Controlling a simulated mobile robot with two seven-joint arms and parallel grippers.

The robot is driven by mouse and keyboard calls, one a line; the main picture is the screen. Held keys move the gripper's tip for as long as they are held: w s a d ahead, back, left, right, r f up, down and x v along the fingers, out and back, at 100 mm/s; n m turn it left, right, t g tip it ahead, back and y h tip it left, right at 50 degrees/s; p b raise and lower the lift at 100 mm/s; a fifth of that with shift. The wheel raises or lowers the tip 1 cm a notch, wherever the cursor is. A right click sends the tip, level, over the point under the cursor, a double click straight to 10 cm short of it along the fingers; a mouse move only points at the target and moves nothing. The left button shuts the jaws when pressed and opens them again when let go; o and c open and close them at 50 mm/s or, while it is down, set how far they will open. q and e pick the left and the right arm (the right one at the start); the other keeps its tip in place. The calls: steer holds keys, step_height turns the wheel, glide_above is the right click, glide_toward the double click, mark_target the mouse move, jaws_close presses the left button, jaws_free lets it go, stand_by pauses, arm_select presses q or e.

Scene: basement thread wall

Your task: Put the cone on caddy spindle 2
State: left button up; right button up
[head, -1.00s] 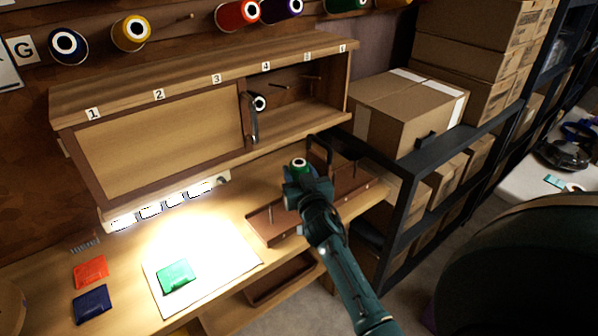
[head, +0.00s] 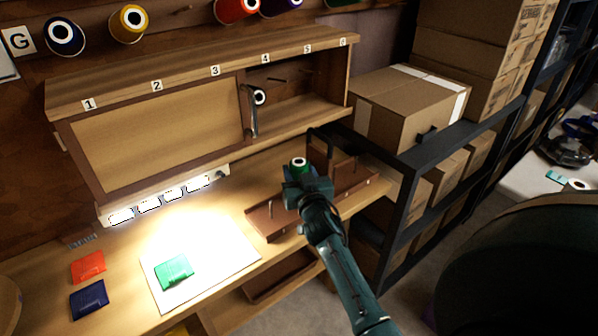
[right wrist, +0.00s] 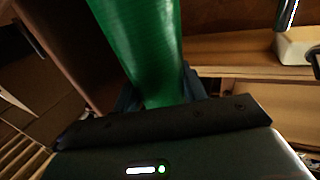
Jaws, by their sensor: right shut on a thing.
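My right gripper (head: 302,178) is shut on a green thread cone (head: 299,164), whose white-rimmed top shows above the jaws in the head view. In the right wrist view the green cone (right wrist: 142,45) rises from between the fingers. The brown caddy (head: 262,222) lies on the bench below and behind the gripper. Thin spindles stand up from it, one at its left part and one at its right part. My gripper and arm hide its middle. The cone is held above the caddy. My left gripper is not in view.
A wooden cabinet (head: 150,140) with numbered positions stands behind, its sliding panel covering the left part. A cone (head: 259,96) sits inside. A green packet (head: 174,271) lies on a white sheet (head: 225,255). Black shelving with cardboard boxes (head: 400,105) stands right.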

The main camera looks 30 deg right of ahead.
steer(key=shift+f, duration=0.3)
steer(key=o, duration=1.1)
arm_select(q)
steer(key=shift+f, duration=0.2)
arm_select(e)
steer(key=shift+o, duration=0.7)
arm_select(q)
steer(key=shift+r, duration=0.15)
